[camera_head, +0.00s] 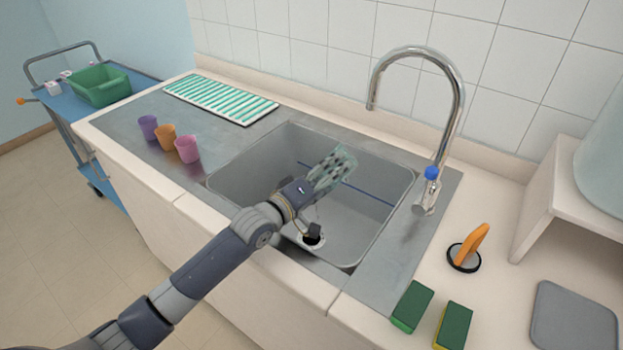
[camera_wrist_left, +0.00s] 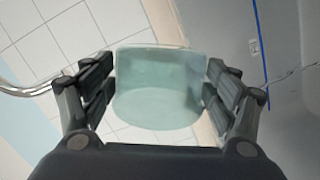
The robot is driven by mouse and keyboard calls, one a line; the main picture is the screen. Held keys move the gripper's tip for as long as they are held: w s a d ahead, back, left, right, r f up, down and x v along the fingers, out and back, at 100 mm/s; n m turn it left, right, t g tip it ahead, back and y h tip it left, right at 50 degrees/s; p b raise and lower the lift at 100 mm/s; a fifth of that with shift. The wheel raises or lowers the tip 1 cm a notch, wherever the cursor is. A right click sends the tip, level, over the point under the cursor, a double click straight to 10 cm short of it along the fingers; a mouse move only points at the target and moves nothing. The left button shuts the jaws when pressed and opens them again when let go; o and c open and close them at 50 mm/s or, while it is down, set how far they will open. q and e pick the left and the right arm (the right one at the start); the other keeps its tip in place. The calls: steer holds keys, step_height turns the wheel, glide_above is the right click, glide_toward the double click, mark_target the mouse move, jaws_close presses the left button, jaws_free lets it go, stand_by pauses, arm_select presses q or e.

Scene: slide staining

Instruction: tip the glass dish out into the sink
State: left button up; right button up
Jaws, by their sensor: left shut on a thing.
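The glass dish (camera_head: 337,165) is a pale teal, see-through vessel held over the sink (camera_head: 378,228). My left gripper (camera_head: 318,183) is shut on it, and the fingers partly cover it in the head view. In the left wrist view the dish (camera_wrist_left: 160,88) sits between the two fingers of the gripper (camera_wrist_left: 160,92), gripped from both sides. The dish looks tilted, but I cannot tell exactly how far. I cannot make out any contents in it. My right gripper is not in view.
A chrome tap (camera_head: 458,95) arches over the sink's right back corner. Purple (camera_head: 148,127), orange (camera_head: 166,137) and pink (camera_head: 188,149) cups stand left of the basin. A striped mat (camera_head: 220,99) lies behind them. Sponges (camera_head: 412,307) and an orange-handled tool (camera_head: 468,248) lie to the right.

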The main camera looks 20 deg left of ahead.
arm_select(q)
steer(key=shift+a+f+n+b, duration=0.3)
steer(key=shift+n+b, duration=0.4)
steer(key=shift+b, duration=0.4)
steer(key=shift+w+a, duration=0.15)
steer(key=shift+a+r+n+h+b, duration=0.1)
steer(key=shift+a+n+h+b, duration=0.1)
steer(key=shift+n+h+b, duration=0.15)
steer(key=shift+w+a+n, duration=0.1)
steer(key=shift+a+n, duration=0.05)
steer(key=shift+n, duration=0.1)
steer(key=shift+w+a+r+b, duration=0.1)
steer(key=shift+a+b, duration=0.15)
steer(key=shift+b, duration=0.3)
steer(key=shift+a+r+n, duration=0.15)
steer(key=shift+r+n, duration=0.15)
steer(key=shift+n, duration=0.3)
steer(key=shift+r+n+p, duration=0.1)
steer(key=shift+n+p, duration=0.2)
steer(key=shift+n, duration=0.1)
steer(key=shift+a, duration=0.1)
